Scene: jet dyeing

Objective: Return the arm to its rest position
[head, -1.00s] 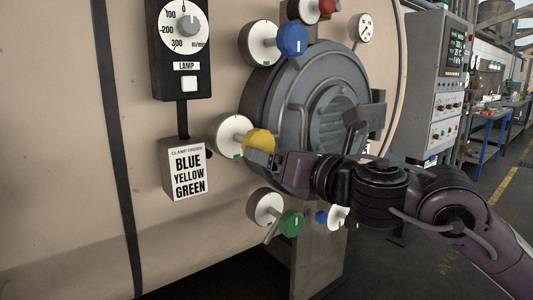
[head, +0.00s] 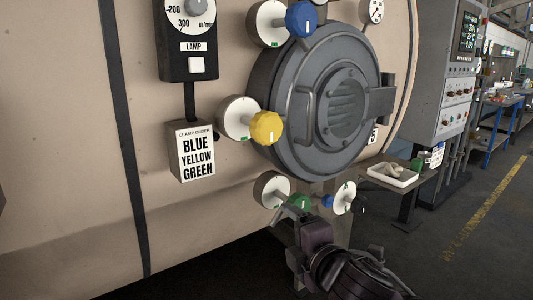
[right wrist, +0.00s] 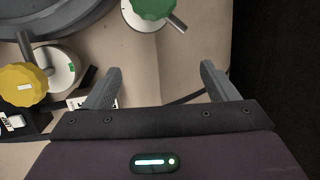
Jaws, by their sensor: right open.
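My right gripper (head: 287,218) is low in the head view, below the round door (head: 290,100) and close to the green knob (head: 299,202). In the right wrist view its two fingers (right wrist: 162,85) are apart with nothing between them. That view shows the green knob (right wrist: 154,6) beyond the fingers at the top and the yellow knob (right wrist: 24,85) at the left. In the head view the yellow knob (head: 267,128) and blue knob (head: 301,19) sit left of and above the door. The left gripper is not in view.
A clamp order sign (head: 197,158) reads blue, yellow, green. A black lamp box (head: 189,68) hangs above it. A white tray (head: 405,180) stands on a side table at the right, near a grey control cabinet (head: 452,100). The floor at the right is open.

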